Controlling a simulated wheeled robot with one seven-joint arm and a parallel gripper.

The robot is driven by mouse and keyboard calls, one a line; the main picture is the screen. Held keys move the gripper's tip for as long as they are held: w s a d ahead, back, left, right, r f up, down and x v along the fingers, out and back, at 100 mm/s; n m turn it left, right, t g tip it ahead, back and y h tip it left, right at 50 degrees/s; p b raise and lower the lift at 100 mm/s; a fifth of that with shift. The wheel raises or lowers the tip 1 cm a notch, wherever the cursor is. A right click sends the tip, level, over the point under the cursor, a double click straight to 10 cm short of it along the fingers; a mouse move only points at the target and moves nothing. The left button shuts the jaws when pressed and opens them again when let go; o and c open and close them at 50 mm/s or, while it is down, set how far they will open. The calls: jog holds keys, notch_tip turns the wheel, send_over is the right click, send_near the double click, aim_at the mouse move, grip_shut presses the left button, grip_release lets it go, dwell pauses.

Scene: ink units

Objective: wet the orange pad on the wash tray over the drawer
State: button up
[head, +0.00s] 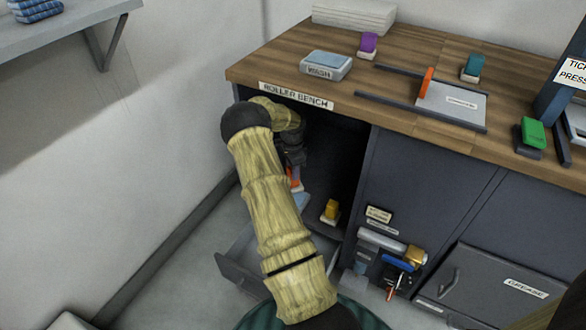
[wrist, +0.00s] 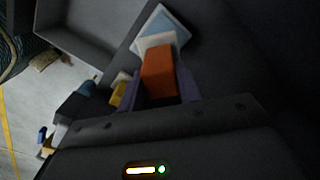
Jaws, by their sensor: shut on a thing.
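My gripper (wrist: 160,88) is shut on the orange pad (wrist: 158,73), with a finger on either side of it. In the head view, the orange pad (head: 296,184) shows small and partly hidden by my arm, inside the open dark bay under the bench top. A pale blue tray (wrist: 165,22) with a light rim lies just beyond the pad in the wrist view. Its edge also shows in the head view (head: 300,202), below the pad, above the open drawer (head: 240,262). I cannot tell whether pad and tray touch.
A yellow block (head: 330,211) stands in the bay, right of the tray. The bench top (head: 290,60) overhangs the bay. On it are a WASH-labelled tray (head: 326,66), a purple-handled pad (head: 368,45) and a roller plate (head: 450,104). Tools hang right of the bay.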

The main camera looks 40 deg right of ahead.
notch_tip(320, 180, down, 3)
jog(key=shift+w+a+f+b, duration=0.1)
jog(key=shift+b, duration=0.9)
jog(key=shift+f+b, duration=0.45)
jog(key=shift+f, duration=0.05)
jog(key=shift+s+d, duration=0.2)
jog(key=shift+a, duration=0.1)
jog(key=shift+f, duration=0.6)
dwell(1.8)
jog(key=shift+r, duration=0.15)
jog(key=shift+w+r+p, duration=0.1)
jog(key=shift+r+p, duration=3.15)
jog(key=shift+r, duration=0.3)
